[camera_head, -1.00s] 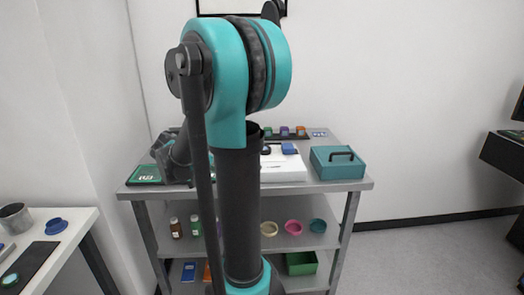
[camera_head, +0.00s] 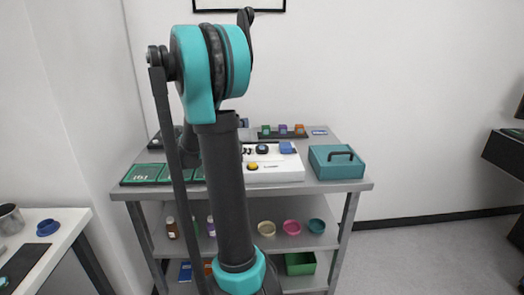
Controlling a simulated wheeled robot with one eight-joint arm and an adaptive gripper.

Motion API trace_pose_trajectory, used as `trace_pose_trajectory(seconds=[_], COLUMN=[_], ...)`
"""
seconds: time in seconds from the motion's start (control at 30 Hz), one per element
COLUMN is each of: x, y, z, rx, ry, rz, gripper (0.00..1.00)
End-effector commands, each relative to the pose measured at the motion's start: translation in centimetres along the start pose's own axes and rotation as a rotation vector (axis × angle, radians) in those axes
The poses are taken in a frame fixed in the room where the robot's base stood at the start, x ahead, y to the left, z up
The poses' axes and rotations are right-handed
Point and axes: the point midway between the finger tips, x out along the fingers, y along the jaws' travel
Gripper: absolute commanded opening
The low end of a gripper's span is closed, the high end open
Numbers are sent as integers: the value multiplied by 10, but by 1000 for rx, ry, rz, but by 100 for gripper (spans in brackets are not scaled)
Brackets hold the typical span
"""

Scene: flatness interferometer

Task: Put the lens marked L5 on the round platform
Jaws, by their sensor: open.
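I cannot make out a lens marked L5. Green squares with pale markings (camera_head: 143,174) lie at the left of the bench top, and their markings are too small to read surely. A white instrument box (camera_head: 275,174) stands mid-bench. It bears a dark round part (camera_head: 262,149), a yellow knob (camera_head: 252,166) and a blue block (camera_head: 286,147). I cannot tell whether the dark round part is the round platform. My arm hides part of the bench, and my gripper is hidden behind my own arm links.
A teal case with a black handle (camera_head: 337,162) is at the bench's right. A dark rack with coloured blocks (camera_head: 283,131) is at the back. Bowls (camera_head: 291,227), bottles (camera_head: 172,228) and a green bin (camera_head: 300,264) fill lower shelves. A white table (camera_head: 60,225) is at left.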

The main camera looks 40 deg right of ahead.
Motion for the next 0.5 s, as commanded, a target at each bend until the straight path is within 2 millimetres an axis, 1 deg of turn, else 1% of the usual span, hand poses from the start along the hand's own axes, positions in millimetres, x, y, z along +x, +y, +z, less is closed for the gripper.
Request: trace_pose_trajectory(seconds=[0.03, 0.1, 0.2, 0.37, 0.5], x=[9, 19, 26, 32, 46], y=[1, 0, 1, 1, 3], z=[0, 0, 0, 0, -1], rx=[1, 1, 1, 0, 0], ry=[0, 0, 0, 0, 0], rz=[4, 2, 2, 0, 3], gripper=[72, 72, 72, 72, 72])
